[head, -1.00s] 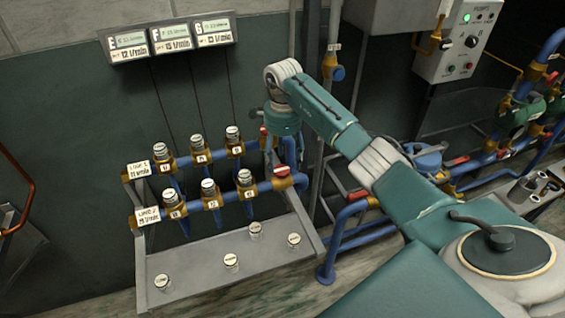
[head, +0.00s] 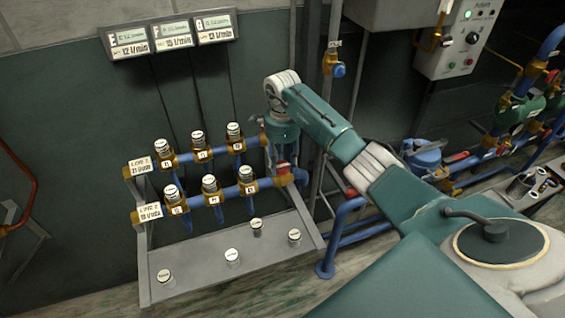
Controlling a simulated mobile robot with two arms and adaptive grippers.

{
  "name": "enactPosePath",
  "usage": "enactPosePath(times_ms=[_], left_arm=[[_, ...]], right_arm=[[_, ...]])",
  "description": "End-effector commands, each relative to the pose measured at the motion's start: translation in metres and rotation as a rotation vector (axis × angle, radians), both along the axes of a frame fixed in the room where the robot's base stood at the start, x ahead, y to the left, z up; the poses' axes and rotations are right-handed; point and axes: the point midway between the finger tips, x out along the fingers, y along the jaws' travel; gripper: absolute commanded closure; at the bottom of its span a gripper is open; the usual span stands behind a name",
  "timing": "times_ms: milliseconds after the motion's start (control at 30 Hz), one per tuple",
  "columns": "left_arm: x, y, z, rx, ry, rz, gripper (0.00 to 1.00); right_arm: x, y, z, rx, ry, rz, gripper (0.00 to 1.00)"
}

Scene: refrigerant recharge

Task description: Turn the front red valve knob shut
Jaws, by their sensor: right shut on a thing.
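The front red valve knob (head: 283,167) sits at the right end of the front blue pipe row. My right gripper (head: 282,156) reaches down over it from above and is shut on it. The gripper hides much of the knob, so its exact angle is hard to tell. The front pipe row (head: 229,192) carries several brass fittings with white-labelled caps. The back pipe row (head: 219,153) runs behind it, and its right end is largely hidden by my gripper. My left gripper is not in view.
A grey tray (head: 205,268) below the pipes holds several loose white-topped caps. Three flow displays (head: 170,36) hang on the wall above. A grey vertical pipe (head: 323,100) stands close behind my right arm. More blue piping and a control box (head: 462,40) are at right.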

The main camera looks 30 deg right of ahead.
Motion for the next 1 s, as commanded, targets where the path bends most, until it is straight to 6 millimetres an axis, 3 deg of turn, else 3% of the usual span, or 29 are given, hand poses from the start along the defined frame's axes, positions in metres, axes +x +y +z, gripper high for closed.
enactPosePath(times_ms=[367, 1000], left_arm=[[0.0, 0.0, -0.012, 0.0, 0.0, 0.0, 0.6], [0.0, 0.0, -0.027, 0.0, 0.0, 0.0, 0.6]], right_arm=[[-0.001, -0.007, 0.0, -0.013, -0.001, -0.143, 0.86], [-0.003, -0.006, 0.001, -0.014, 0.0, -0.73, 0.86]])
